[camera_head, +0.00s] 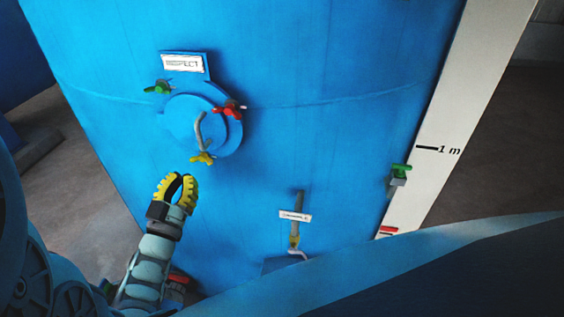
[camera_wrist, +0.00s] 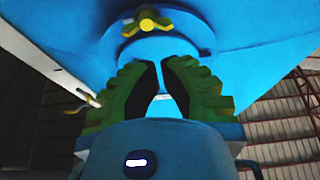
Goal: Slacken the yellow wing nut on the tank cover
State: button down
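The yellow wing nut (camera_head: 202,158) sits at the lower edge of the round blue cover (camera_head: 186,119) on the blue tank. In the wrist view the yellow wing nut (camera_wrist: 147,23) shows near the top, beyond the fingers, with its wings spread left and right. My gripper (camera_head: 180,177) is just below and left of the nut, apart from it. In the wrist view my gripper (camera_wrist: 160,68) has its two yellow-green fingers parted, with a narrow gap at the tips and nothing between them.
The cover also has a green wing nut (camera_head: 158,87), a red wing nut (camera_head: 230,108) and a bent grey handle (camera_head: 200,132). A label plate (camera_head: 183,63) stands above. A labelled valve (camera_head: 295,230) is lower right. A white scale post (camera_head: 455,110) stands right.

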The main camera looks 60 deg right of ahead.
aim_at(196, 148)
jog(key=shift+p+x, duration=1.25)
jog(key=shift+x, duration=1.85)
jog(key=shift+s, duration=0.1)
